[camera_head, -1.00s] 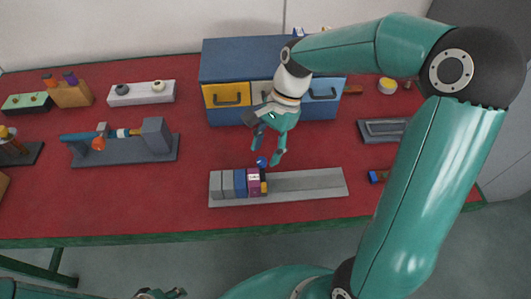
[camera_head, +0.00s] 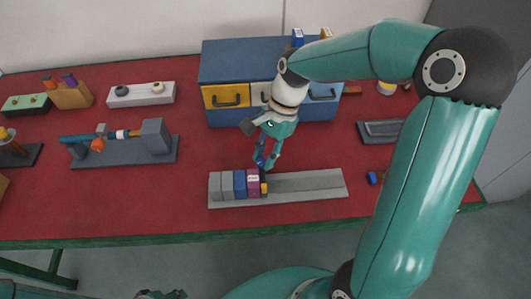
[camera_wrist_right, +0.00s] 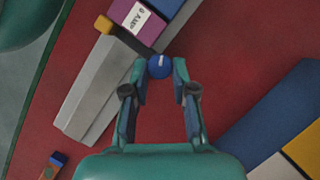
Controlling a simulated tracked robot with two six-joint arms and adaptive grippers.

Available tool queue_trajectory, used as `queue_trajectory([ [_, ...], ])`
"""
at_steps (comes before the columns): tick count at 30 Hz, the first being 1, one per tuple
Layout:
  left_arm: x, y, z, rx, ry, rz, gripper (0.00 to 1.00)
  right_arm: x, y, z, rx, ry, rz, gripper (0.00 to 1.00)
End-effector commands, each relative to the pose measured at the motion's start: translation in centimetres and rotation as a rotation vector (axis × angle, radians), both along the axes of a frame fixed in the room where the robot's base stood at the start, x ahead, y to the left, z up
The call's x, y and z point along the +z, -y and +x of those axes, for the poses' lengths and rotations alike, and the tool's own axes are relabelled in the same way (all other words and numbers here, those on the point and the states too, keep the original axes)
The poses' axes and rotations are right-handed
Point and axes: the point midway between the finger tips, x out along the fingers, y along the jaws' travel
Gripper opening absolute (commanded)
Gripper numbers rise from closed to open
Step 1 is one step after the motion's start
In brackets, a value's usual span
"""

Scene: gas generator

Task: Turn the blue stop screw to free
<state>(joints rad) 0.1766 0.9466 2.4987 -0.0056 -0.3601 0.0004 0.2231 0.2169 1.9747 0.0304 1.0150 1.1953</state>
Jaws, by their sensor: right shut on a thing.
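The blue stop screw (camera_wrist_right: 159,66) is a round knob with a white mark on its face, at the top middle of the right wrist view. It sits beside the magenta labelled block (camera_wrist_right: 137,22) at the grey rail (camera_head: 310,184). My right gripper (camera_wrist_right: 160,70) is shut on the screw, with one fingertip on each side. In the head view, my right gripper (camera_head: 266,163) reaches down behind the blocks and largely hides the screw. Part of what looks like my left gripper (camera_head: 160,294) shows at the bottom edge, cut off, its fingers unclear.
Blue and grey blocks and a small yellow piece (camera_head: 264,188) stand with the magenta block on the rail's left half; its right half is bare. A blue drawer cabinet (camera_head: 240,60) stands close behind. A grey fixture (camera_head: 125,150) stands left, with clear red table between.

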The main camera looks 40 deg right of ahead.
Motion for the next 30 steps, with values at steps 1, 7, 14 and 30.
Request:
queue_trajectory([
  [1,0.1,0.0,0.0,0.0,0.0,0.0,0.4,0.1,0.0,0.1,0.004,0.003,-0.001,0.0],
  [7,0.5,0.0,0.0,0.0,0.0,0.0,0.4,0.2,-0.1,0.2,0.048,0.004,-0.001,0.0],
  [14,1.6,0.0,0.0,0.0,0.0,0.0,0.4,0.3,-0.2,0.3,0.178,0.003,-0.001,0.0],
  [30,4.5,0.0,0.0,0.0,0.0,0.0,0.4,0.3,-0.5,0.8,0.672,0.002,-0.001,0.0],
])
